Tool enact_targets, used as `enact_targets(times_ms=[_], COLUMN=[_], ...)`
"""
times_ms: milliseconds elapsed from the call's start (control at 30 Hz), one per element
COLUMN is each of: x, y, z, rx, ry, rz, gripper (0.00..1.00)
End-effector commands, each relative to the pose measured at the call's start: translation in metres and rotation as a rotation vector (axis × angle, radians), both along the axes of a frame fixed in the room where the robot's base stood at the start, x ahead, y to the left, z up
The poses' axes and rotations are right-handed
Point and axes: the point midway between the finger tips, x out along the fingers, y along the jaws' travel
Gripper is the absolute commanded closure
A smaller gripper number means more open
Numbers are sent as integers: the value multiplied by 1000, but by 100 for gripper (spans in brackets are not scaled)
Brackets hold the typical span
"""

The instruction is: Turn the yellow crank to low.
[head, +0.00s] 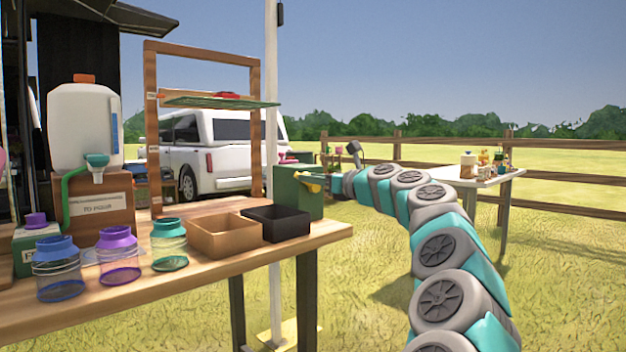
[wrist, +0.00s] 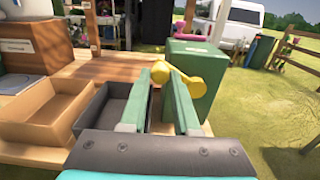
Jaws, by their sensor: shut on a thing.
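The yellow crank (head: 310,183) sits on the side of a green box (head: 297,203) at the right end of the wooden table. In the wrist view, the crank (wrist: 196,87) shows a round end at right and an arm running up and left between my fingertips. My gripper (wrist: 168,74) is shut on the crank's left end, its two green fingers on either side of it. In the head view my arm reaches in from the right to the crank. No low mark is readable on the green box (wrist: 197,52).
A black tray (head: 278,224) and a brown tray (head: 222,238) stand left of the green box. Lidded jars (head: 118,256) and a white jug (head: 84,128) stand farther left. A pale pole (head: 272,110) rises by the table.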

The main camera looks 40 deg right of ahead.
Motion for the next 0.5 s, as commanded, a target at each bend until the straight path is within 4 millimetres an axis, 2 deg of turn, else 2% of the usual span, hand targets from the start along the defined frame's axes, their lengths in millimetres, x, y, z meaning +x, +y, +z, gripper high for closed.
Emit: enact_targets(times_ms=[33, 133, 500], x=[0, 0, 0], y=[0, 0, 0], z=[0, 0, 0], rx=[0, 0, 0], ry=[0, 0, 0], rz=[0, 0, 0], gripper=[91, 100, 100])
